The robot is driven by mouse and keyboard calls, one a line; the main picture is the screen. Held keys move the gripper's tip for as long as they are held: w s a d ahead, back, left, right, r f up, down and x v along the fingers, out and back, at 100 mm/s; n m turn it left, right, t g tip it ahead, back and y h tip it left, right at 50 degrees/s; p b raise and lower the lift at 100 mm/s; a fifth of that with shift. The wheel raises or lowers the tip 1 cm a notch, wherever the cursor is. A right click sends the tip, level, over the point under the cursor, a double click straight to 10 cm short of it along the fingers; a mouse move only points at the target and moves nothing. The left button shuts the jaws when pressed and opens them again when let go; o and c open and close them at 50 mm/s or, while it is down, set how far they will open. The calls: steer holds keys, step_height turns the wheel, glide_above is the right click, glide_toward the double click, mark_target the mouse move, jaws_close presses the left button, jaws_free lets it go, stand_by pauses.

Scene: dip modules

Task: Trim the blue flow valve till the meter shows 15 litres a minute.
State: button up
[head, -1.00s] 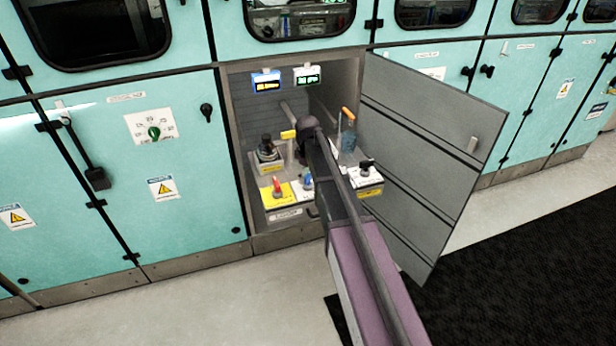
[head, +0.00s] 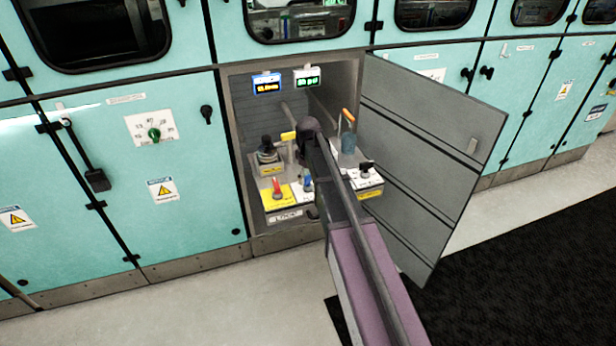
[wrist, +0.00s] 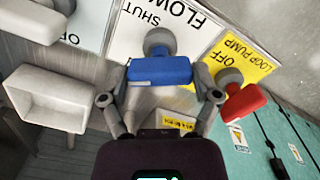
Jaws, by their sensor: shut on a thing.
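The blue flow valve handle (wrist: 160,70) lies crosswise between the fingers of my gripper (wrist: 160,98) in the wrist view, on a white plate lettered FLOW and SHUT. My gripper is shut on it. In the head view the blue valve (head: 308,180) shows beside my arm, which hides most of the gripper. A blue-framed meter (head: 267,85) with amber digits hangs at the top of the open cabinet; its reading is too small to be sure of. A white-framed meter (head: 307,79) with green digits is to its right.
A red loop pump handle (wrist: 243,103) on a yellow plate sits close to my gripper's right finger. A grey box-like part (wrist: 50,97) is at its left. A black-knobbed valve (head: 267,150) stands behind. The cabinet door (head: 430,150) is open at right.

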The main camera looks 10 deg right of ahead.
mark_target(309, 177)
steer(key=o, duration=1)
steer(key=shift+c, duration=0.2)
steer(key=shift+n, duration=0.4)
steer(key=shift+r+n, duration=0.1)
steer(key=shift+n, duration=0.4)
step_height(309, 177, up, 14)
steer(key=p, duration=1.4)
steer(key=s+r+m+p, duration=0.3)
steer(key=s+m, duration=0.6)
steer(key=s, duration=1.6)
steer(key=shift+d+m, duration=0.2)
steer(key=shift+m, duration=0.1)
